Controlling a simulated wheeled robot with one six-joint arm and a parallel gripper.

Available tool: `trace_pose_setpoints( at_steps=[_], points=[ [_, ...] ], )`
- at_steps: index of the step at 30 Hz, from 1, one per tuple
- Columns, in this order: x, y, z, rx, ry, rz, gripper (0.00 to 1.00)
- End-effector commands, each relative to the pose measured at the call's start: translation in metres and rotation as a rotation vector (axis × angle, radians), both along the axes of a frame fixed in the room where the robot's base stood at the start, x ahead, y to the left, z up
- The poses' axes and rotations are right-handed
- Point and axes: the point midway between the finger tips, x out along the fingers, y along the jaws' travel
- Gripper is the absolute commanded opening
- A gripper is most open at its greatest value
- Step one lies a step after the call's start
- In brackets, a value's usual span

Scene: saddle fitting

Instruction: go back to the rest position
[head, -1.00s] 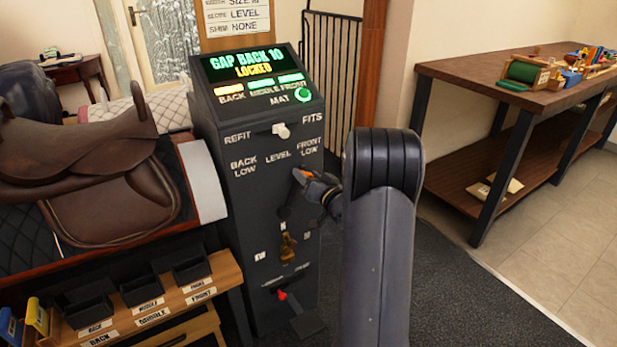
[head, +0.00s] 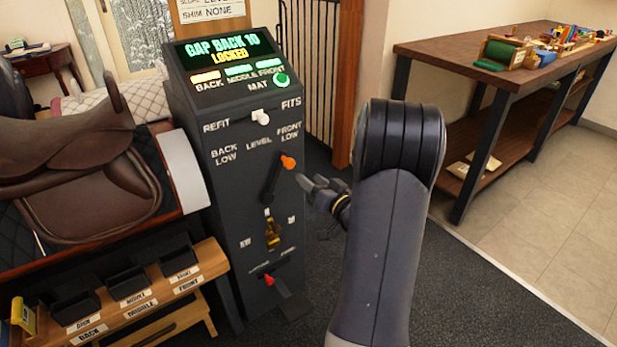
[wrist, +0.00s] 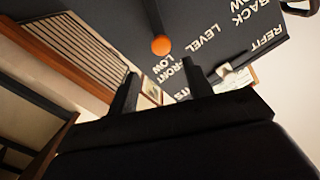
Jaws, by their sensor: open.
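My gripper (head: 318,187) is in front of the black control cabinet (head: 215,215), to the right of its orange-tipped lever (head: 287,162). The jaws are open and empty, apart from the lever. The lever leans up and right toward FRONT LOW. In the wrist view my gripper (wrist: 160,90) shows two dark, separated fingers, with the orange knob (wrist: 161,45) beyond them. My arm covers part of the floor and wall at the right of the cabinet.
A brown saddle (head: 80,170) sits on a stand at the left. Labelled bins (head: 128,283) stand below it. The cabinet screen (head: 220,46) reads GAP BACK 10 LOCKED. A workbench (head: 450,55) with tools is at the right. Dark floor (head: 480,300) is clear.

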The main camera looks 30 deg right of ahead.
Motion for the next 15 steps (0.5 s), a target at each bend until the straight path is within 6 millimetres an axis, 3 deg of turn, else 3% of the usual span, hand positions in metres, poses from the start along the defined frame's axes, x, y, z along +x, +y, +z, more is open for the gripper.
trace_pose_setpoints(
  at_steps=[8,15],
  points=[
    [0.002,0.0,0.0,0.0,0.0,0.001,0.48],
    [0.03,0.002,-0.001,0.0,-0.001,0.005,0.48]
  ],
)
